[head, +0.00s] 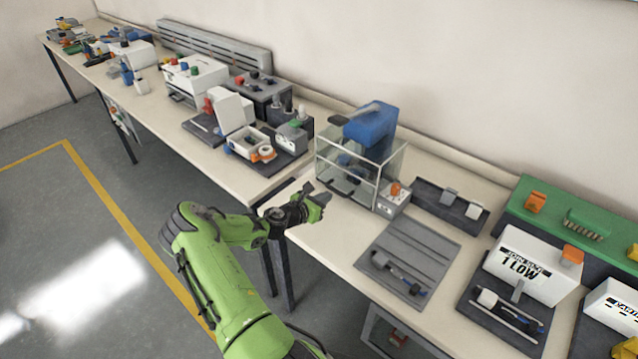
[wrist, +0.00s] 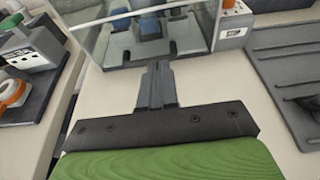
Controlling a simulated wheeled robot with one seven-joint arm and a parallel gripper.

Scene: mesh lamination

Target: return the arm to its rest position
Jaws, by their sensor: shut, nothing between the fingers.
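My green arm reaches from the bottom of the head view toward the bench (head: 318,232). My gripper (head: 326,196) is over the bench's front part, in front of the clear-walled press with a blue top (head: 370,128). In the wrist view my gripper (wrist: 158,68) has its two fingers together, with nothing between them. The fingertips point at the press's clear front wall (wrist: 112,48). I cannot tell the exact gap between the fingertips and the press.
A grey grooved tray (head: 425,244) lies right of the press. A white box marked "1 LOW" (head: 515,262) stands farther right. Several devices fill the left bench, among them a white holder with an orange roll (head: 250,142). The floor (head: 95,225) at left is clear.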

